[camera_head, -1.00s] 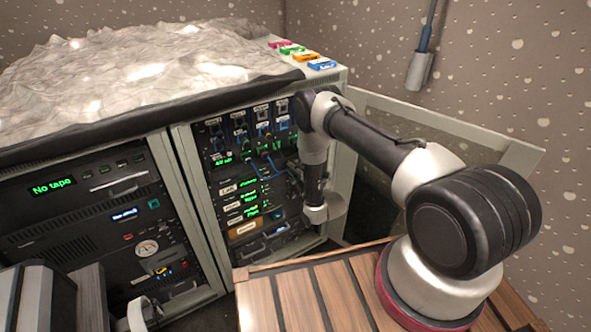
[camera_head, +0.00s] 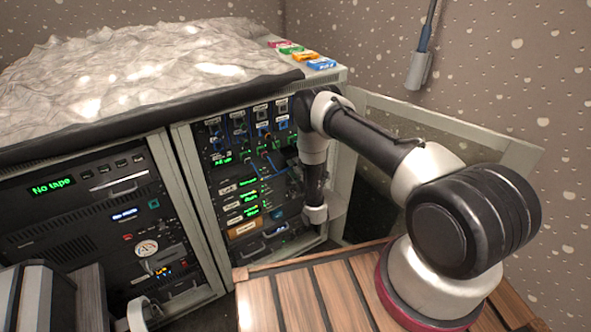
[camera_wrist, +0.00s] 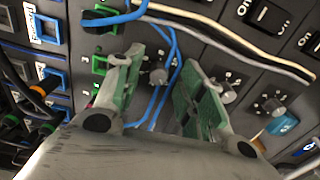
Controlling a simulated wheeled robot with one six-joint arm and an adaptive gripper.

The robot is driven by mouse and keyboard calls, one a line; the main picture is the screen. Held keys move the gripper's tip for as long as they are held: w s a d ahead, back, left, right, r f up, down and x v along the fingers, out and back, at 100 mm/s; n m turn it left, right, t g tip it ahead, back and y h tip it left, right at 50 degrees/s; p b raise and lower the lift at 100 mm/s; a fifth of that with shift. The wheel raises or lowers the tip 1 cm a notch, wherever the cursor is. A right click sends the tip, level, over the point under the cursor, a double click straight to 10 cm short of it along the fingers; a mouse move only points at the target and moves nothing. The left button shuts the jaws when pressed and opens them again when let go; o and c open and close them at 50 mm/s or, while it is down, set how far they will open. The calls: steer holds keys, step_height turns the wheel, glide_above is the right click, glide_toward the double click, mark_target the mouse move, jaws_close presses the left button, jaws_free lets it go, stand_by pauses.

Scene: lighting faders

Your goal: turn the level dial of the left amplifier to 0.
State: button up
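In the wrist view, my gripper (camera_wrist: 162,72) is open, its two green-padded fingers spread in front of the panel. A small grey dial (camera_wrist: 157,76) shows in the gap between the fingers, nearer the left one; I cannot tell whether either touches it. A second dial (camera_wrist: 226,92) is beside the right finger, and a third (camera_wrist: 272,106) is farther right. I cannot read which amplifier each dial belongs to, or their settings. In the head view, the rack of amplifiers (camera_head: 222,150) stands behind my arm, which hides much of its right side; the fingers cannot be made out there.
Blue cables (camera_wrist: 172,45) hang close around the fingers, and a white cable (camera_wrist: 235,48) crosses above. Blue- and green-framed sockets (camera_wrist: 50,78) are at left, black switches (camera_wrist: 268,14) at upper right. An open rack door (camera_head: 440,122) stands right of the rack.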

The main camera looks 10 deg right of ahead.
steer(key=v, duration=0.7)
steer(key=shift+s, duration=0.2)
